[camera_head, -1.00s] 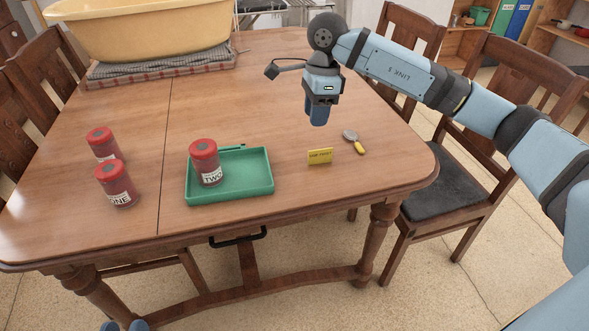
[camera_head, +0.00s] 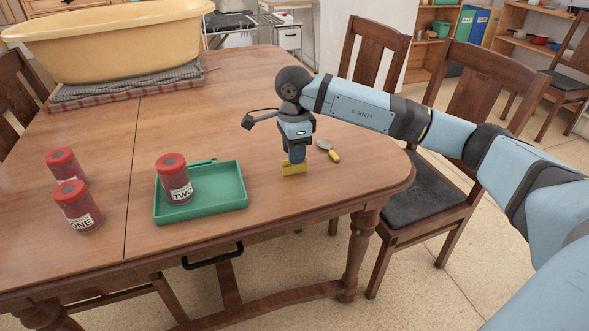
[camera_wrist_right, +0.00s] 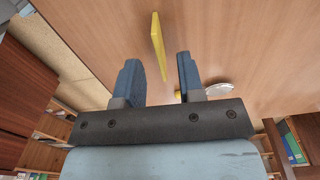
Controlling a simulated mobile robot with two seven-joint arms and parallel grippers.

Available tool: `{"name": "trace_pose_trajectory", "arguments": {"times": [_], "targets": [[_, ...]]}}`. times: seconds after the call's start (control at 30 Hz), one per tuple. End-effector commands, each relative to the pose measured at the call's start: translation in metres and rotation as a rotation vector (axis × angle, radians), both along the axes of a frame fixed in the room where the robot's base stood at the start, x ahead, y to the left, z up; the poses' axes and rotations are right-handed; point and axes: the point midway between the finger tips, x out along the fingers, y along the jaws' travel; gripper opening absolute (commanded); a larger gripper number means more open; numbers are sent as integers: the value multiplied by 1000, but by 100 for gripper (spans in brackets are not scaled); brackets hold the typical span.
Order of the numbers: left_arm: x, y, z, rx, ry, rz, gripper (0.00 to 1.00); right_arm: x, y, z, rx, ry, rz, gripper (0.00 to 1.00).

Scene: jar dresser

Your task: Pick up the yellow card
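The yellow card (camera_head: 294,168) stands upright on the wooden table, right of the green tray, partly hidden behind my right gripper (camera_head: 294,160). That gripper points down at the card's top. In the right wrist view, the blue fingers of my right gripper (camera_wrist_right: 157,60) are spread apart. The card (camera_wrist_right: 159,45) shows there edge-on, its lower end in the gap between the fingers, with space on both sides. Neither finger appears to touch it. My left gripper is not in view.
The green tray (camera_head: 228,186) holds a red jar labelled TWO (camera_head: 174,180). Jar ONE (camera_head: 78,208) and another red jar (camera_head: 66,166) stand left. A small yellow-handled tool (camera_head: 334,155) lies right of the card. A yellow tub (camera_head: 110,45) sits at the back.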

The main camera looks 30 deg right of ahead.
Motion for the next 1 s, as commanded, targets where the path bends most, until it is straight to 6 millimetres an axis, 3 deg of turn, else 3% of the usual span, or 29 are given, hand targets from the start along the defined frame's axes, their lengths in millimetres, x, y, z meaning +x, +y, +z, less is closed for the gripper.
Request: {"name": "trace_pose_trajectory", "arguments": {"times": [0.03, 0.17, 0.4, 0.43, 0.57, 0.6, 1.0], "targets": [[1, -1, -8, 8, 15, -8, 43, -1, -2, -14, 0, 3, -1, 36], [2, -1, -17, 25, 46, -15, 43, -1, -2, -30, 0, 1, 0, 36], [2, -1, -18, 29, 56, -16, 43, -1, -2, -32, 0, 0, 0, 36], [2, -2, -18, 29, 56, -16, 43, -1, -2, -32, 0, 0, 0, 33], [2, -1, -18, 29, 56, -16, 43, -1, -2, -32, 0, 0, 0, 3], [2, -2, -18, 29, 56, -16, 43, -1, -2, -32, 0, 0, 0, 0], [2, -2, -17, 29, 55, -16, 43, -1, -2, -29, 1, -1, 0, 0]]}}
